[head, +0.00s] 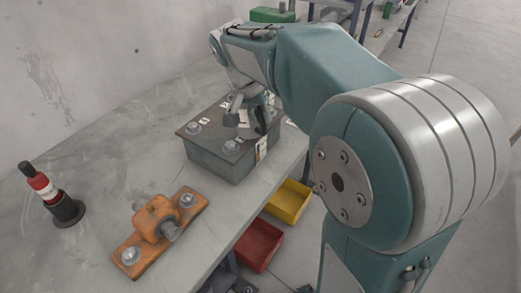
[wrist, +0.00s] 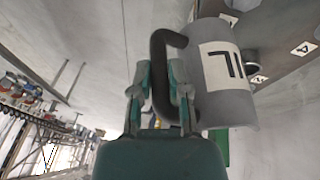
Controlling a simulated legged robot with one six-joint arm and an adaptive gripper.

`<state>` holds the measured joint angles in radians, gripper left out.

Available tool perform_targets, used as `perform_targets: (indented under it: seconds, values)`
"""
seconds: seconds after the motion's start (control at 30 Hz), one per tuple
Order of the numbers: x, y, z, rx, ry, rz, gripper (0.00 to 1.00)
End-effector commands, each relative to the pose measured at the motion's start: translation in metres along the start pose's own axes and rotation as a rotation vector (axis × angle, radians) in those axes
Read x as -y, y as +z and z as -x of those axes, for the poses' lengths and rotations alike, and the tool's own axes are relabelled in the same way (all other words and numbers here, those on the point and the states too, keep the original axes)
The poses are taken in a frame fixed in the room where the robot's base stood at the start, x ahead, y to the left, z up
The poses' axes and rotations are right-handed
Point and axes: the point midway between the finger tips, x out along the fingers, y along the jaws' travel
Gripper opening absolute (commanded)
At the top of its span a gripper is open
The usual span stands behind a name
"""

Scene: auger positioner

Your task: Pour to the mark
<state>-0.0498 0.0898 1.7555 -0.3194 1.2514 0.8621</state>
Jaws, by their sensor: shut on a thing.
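My gripper (wrist: 159,78) is shut on the dark curved handle (wrist: 163,45) of a grey jug (wrist: 224,98) in the wrist view. The jug has a white label with black marks on its side. Its inside and any liquid level are hidden. In the head view my gripper (head: 252,112) is over the right part of a grey box (head: 218,158) with a brown-grey lid, round fittings and small white tags. The jug is hard to make out there. The box top (wrist: 285,66) also shows in the wrist view, behind the jug, with tags and a round opening or fitting.
An orange clamp-like block (head: 157,220) on an orange plate lies on the bench (head: 200,258). A black, red and white upright piece (head: 50,194) stands at left against bare bench. Yellow (head: 289,202) and red (head: 258,245) bins hang below the bench edge.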

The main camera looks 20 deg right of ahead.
Motion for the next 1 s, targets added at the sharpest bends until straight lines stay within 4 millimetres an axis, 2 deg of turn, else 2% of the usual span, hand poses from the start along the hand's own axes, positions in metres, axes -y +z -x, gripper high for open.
perform_targets:
  seconds: [1.0]
  values:
    - [-0.0015,-0.0023,0.0084,0.026,0.038,0.014,0.00]
